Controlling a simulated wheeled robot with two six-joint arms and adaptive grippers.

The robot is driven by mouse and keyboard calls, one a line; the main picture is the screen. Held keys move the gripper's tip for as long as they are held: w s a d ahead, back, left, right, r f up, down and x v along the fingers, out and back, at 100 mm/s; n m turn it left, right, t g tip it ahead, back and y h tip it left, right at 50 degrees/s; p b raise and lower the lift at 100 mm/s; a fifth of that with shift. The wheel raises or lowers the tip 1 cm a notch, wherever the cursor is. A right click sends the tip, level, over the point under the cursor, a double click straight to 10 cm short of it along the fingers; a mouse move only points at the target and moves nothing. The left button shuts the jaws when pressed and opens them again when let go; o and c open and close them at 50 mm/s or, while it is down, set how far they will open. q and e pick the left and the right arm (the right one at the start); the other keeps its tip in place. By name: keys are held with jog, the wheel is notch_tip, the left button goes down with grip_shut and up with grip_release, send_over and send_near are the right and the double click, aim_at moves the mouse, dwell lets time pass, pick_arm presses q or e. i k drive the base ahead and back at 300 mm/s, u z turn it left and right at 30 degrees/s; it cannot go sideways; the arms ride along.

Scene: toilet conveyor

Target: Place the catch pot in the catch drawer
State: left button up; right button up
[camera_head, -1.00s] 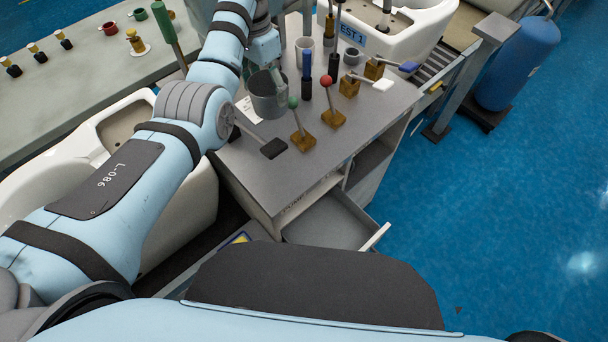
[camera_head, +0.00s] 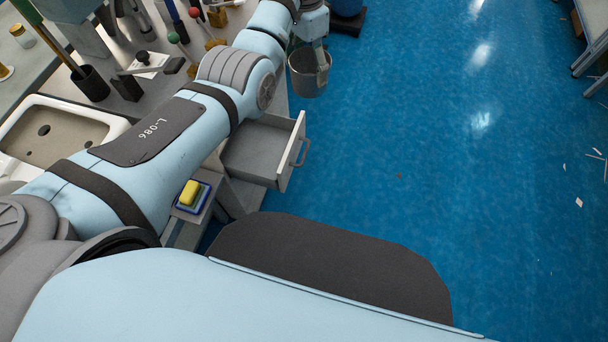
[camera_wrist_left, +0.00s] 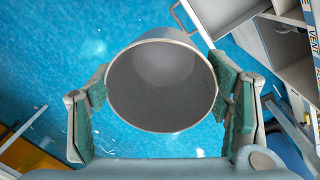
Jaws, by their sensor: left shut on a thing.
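The catch pot (camera_head: 307,75) is a grey metal cup, held upright in my left gripper (camera_head: 322,66) beyond the drawer in the head view. In the left wrist view the pot (camera_wrist_left: 160,85) sits between the green finger pads of my left gripper (camera_wrist_left: 165,105), and its inside looks empty. The open drawer (camera_head: 254,152), grey with a light front and a handle, sticks out of the bench below and nearer than the pot. It also shows at the top of the left wrist view (camera_wrist_left: 222,14). The pot is over the blue floor, apart from the drawer. My right gripper is out of view.
The bench top carries levers with red and green knobs (camera_head: 173,37) and a black holder (camera_head: 90,84). A white basin (camera_head: 60,130) stands at left. A yellow sponge-like block (camera_head: 190,192) lies in a blue tray.

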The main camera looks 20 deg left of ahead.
aim_at(263, 153)
jog(key=u, duration=0.6)
jog(key=k, duration=0.15)
jog(key=z, duration=0.8)
jog(key=i, duration=1.15)
jog(key=u, duration=0.7)
